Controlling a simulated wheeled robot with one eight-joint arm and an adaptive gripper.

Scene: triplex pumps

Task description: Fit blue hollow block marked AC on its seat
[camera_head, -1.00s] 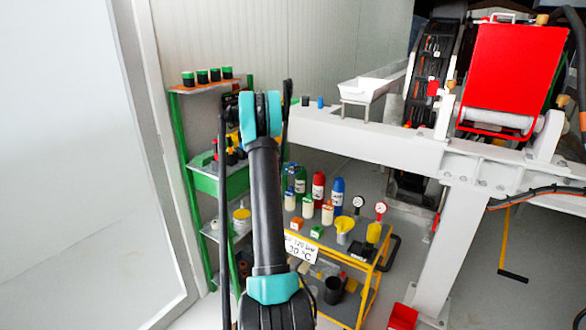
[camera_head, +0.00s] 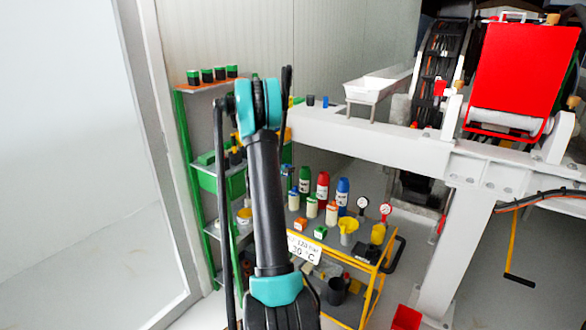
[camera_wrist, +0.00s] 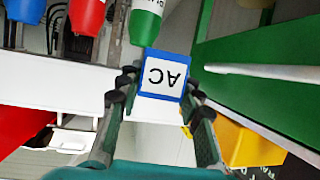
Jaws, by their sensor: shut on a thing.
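The blue hollow block marked AC (camera_wrist: 163,75) shows in the wrist view with its white lettered face toward the camera, the letters upside down. My gripper (camera_wrist: 158,98) is shut on it, one dark finger on each side. In the wrist view the block overlaps the edge of a white surface, and I cannot tell whether it touches it. In the head view the gripper and block are hidden behind my arm. I cannot make out the block's seat in either view.
Green, red and blue bottles (camera_head: 342,192) stand on a grey-topped yellow cart (camera_head: 372,262). Above it runs a white beam (camera_head: 390,146) with a small blue cylinder (camera_head: 325,102). A green shelf rack (camera_head: 188,165) stands left of my arm. The wrist view shows bottle tops (camera_wrist: 87,15) close ahead.

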